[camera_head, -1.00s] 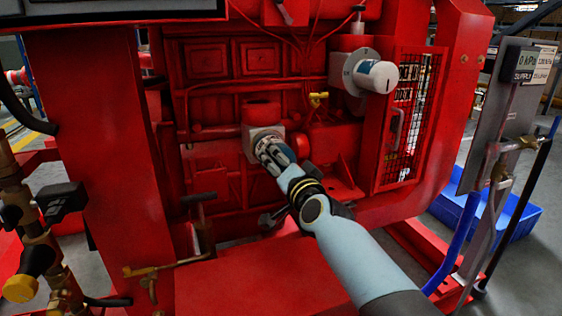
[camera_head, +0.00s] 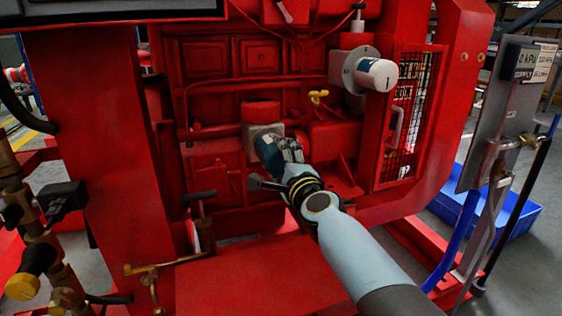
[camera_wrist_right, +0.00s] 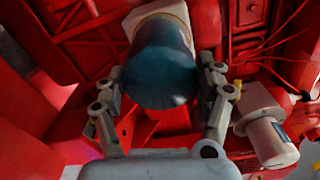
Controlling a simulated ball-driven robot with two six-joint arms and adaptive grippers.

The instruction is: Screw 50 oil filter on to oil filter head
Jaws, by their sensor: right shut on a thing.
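The oil filter (camera_head: 267,152) is a dark teal cylinder on the front of the red engine. Its far end meets the pale grey filter head (camera_head: 259,131), and I cannot tell how tightly it is seated. My right gripper (camera_head: 281,151) is shut on the filter, near its outer end. In the right wrist view the filter (camera_wrist_right: 160,70) lies between the two fingers of the gripper (camera_wrist_right: 163,85), with the pale head (camera_wrist_right: 156,14) behind it. My left gripper is not in view.
A white cylinder (camera_head: 378,77) on a grey flange projects above right, beside a mesh guard (camera_head: 408,125). A brass lever (camera_head: 165,265) and a red ledge (camera_head: 245,278) lie below. A grey panel post (camera_head: 500,120) stands at the right.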

